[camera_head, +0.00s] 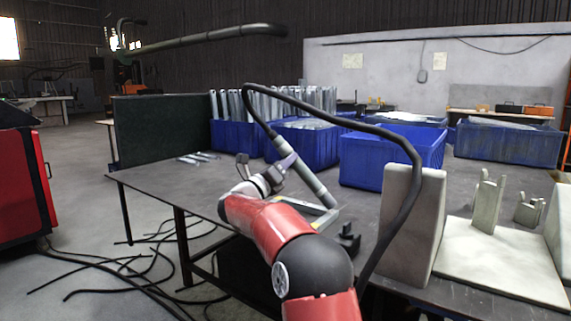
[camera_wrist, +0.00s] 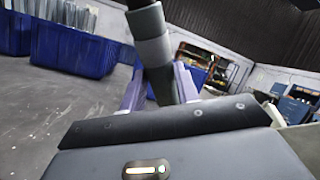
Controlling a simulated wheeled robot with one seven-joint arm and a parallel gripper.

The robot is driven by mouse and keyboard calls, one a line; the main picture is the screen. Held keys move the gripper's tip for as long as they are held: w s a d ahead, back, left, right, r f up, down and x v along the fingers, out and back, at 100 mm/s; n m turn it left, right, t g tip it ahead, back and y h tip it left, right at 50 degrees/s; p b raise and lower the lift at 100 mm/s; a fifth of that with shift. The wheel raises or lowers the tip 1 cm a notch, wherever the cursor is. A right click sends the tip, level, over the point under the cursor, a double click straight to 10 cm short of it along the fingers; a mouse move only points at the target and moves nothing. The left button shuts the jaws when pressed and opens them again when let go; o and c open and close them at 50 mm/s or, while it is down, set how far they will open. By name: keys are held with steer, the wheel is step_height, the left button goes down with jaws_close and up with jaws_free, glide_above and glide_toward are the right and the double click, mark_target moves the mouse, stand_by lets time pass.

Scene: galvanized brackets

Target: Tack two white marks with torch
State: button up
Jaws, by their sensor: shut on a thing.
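My gripper (camera_head: 287,168) is shut on the torch (camera_head: 314,184), a grey cylinder with a black hose, held tilted above the steel table (camera_head: 150,182). In the wrist view the torch (camera_wrist: 154,52) stands between the two purple fingers of my gripper (camera_wrist: 158,88). The hose (camera_head: 340,107) arcs up and over to the right, then down past the table's front. I cannot make out the white marks. The torch is well left of the brackets.
A pale upright block (camera_head: 412,225) stands between my arm and the base plate. A small black stand (camera_head: 348,239) sits near the table's front edge. Blue bins (camera_head: 385,160) line the back. A dark green screen (camera_head: 160,130) stands at the left. The table's left part is mostly clear.

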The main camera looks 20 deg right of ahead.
mark_target(286, 144)
steer(key=shift+f+b, duration=0.5)
steer(key=shift+b, duration=0.1)
stand_by(2.1)
steer(key=shift+r, duration=0.1)
steer(key=shift+r+p, duration=1.4)
steer(key=shift+r, duration=1.65)
